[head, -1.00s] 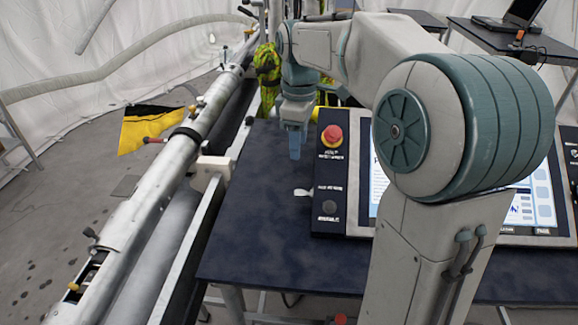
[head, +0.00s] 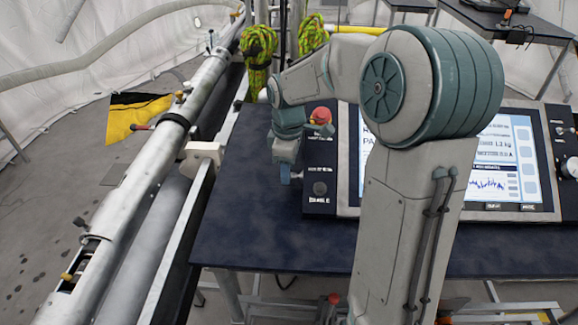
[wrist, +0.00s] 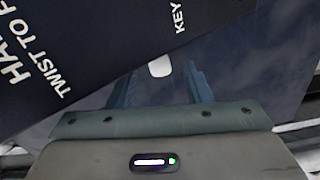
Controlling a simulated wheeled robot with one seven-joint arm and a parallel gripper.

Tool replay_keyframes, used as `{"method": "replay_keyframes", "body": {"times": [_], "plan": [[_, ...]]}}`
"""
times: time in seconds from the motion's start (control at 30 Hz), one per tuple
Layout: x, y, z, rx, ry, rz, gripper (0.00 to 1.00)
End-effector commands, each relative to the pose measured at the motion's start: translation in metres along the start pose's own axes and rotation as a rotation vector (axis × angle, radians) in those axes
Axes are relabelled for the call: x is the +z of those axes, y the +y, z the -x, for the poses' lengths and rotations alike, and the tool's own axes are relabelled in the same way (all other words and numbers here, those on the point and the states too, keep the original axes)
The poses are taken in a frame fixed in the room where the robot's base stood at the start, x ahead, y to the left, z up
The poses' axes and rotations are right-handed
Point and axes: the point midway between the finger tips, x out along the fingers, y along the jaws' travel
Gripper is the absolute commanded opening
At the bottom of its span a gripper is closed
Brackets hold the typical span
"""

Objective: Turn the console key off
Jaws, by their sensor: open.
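The console (head: 347,203) stands on a dark table, its narrow left panel facing up. A small pale tab (head: 297,176) shows at the panel's left edge, partly hidden by my gripper (head: 285,178). In the wrist view a white rounded tab (wrist: 160,66), which looks like the key's grip or tag, lies between the tips of my open gripper (wrist: 161,84). I cannot tell whether the fingers touch it. The word "KEY" (wrist: 180,18) is printed on the dark panel above it. The key's shaft and lock are not visible.
A red mushroom button (head: 320,116) sits at the panel's top, close to my wrist. A round dark knob (head: 320,188) is below. A long metal tube (head: 150,180) runs along the left. The dark table (head: 250,235) is clear in front.

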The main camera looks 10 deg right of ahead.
Motion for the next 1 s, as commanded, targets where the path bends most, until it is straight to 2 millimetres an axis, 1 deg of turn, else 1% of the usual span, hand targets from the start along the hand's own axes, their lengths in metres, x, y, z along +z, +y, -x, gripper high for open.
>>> {"method": "replay_keyframes", "body": {"times": [0.27,0.37,0.4,0.43,0.67,0.8,1.0], "plan": [[-0.0004,-0.0001,-0.0016,0.000,0.000,0.000,0.45],[-0.0003,-0.0001,-0.0014,0.000,0.000,0.000,0.20],[-0.0003,-0.0001,-0.0014,0.000,0.000,0.000,0.09],[-0.0003,-0.0001,-0.0014,0.000,0.000,0.000,0.00],[-0.0006,0.0007,0.0010,-0.018,-0.002,0.000,0.00],[-0.0011,0.0028,0.0044,-0.081,-0.011,0.000,0.00],[-0.0017,0.0060,0.0033,-0.193,-0.027,-0.001,0.00]]}}
